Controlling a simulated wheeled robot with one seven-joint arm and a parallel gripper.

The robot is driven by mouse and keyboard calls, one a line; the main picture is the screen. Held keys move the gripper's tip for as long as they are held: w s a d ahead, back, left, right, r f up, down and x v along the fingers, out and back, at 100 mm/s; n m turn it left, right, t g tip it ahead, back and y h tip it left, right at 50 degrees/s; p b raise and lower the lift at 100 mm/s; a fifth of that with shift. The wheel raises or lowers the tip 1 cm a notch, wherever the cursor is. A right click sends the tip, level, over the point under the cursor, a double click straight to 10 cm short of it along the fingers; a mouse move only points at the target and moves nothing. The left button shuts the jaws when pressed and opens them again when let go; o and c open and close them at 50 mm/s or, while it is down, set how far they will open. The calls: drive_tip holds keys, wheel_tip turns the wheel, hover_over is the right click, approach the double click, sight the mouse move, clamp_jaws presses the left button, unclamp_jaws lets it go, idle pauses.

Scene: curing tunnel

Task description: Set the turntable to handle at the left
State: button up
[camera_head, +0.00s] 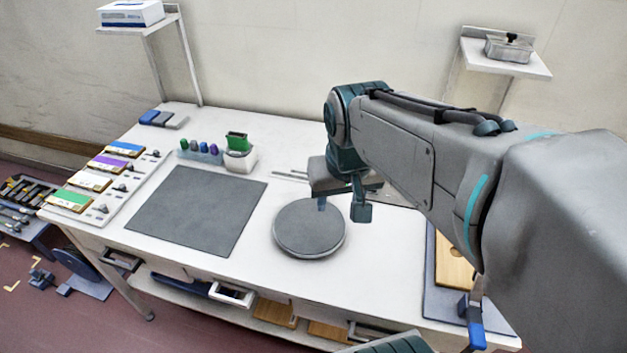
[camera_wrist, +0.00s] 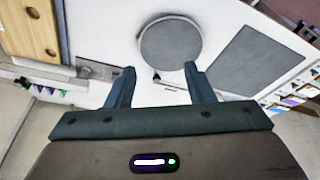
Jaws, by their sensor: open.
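The turntable (camera_head: 310,228) is a flat dark grey disc on the white workbench, right of the grey mat. It also shows in the wrist view (camera_wrist: 170,43), beyond my fingertips. A small dark piece (camera_wrist: 156,77), possibly its handle, sits at the disc's near edge in the wrist view, between my fingers. That edge faces the wall; in the head view I cannot make the piece out near my gripper. My gripper (camera_head: 341,206) is open and empty, at the disc's back right edge. Its two fingers also show in the wrist view (camera_wrist: 159,70), apart. Contact cannot be told.
The grey mat (camera_head: 196,210) lies left of the turntable. Behind it stand a white holder with a green item (camera_head: 238,143) and a rack of small coloured pieces (camera_head: 200,151). A wooden board (camera_head: 453,262) lies at the right, below my arm. The bench in front of the disc is clear.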

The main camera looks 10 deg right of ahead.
drive_tip(key=w+d+f+m+g+b, duration=0.15)
drive_tip(key=w+f, duration=0.25)
drive_tip(key=w, duration=0.5)
drive_tip(key=w+d+f+m+g, duration=0.1)
drive_tip(key=w+d+f+m, duration=0.15)
drive_tip(key=w, duration=0.75)
drive_tip(key=w+d+f+m+g+b, duration=0.1)
drive_tip(key=w+f, duration=0.3)
drive_tip(key=w, duration=0.5)
wheel_tip(320, 180, down, 14)
drive_tip(key=shift+r+p, duration=0.2)
drive_tip(key=shift+p, duration=0.9)
clamp_jaws()
